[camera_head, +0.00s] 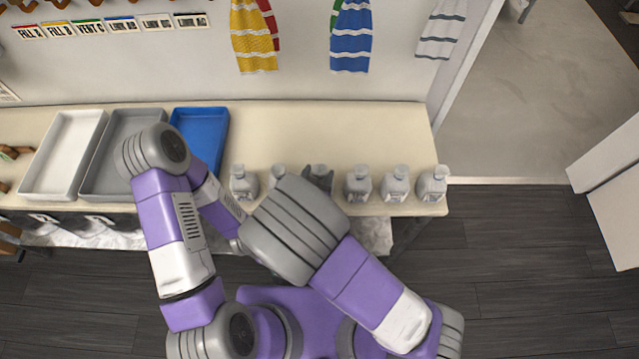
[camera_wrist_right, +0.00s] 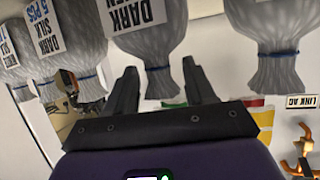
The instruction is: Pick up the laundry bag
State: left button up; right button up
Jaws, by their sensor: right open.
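Several grey laundry bags with tied necks stand in a row along the table's front edge in the head view, among them one at the left end (camera_head: 243,183) and one at the right end (camera_head: 432,185). My right gripper (camera_head: 318,178) is over the row, left of its middle. In the upside-down right wrist view, my right gripper (camera_wrist_right: 160,68) is open, and the blue-tied neck of a bag labelled "DARK ...EN" (camera_wrist_right: 155,42) appears between its fingers. A "DARK SILK 5 PCS" bag (camera_wrist_right: 72,50) is beside it. My left arm is folded; its gripper is hidden.
White (camera_head: 62,150), grey (camera_head: 112,155) and blue (camera_head: 212,128) trays stand on the table (camera_head: 300,120), left of the bags. The tabletop behind the bags is clear. Striped towels (camera_head: 352,40) hang on the wall behind. Neighbouring bags stand close on both sides.

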jog(key=x, duration=0.3)
jog(key=shift+w+d, duration=0.1)
jog(key=shift+c, duration=0.3)
grip_shut()
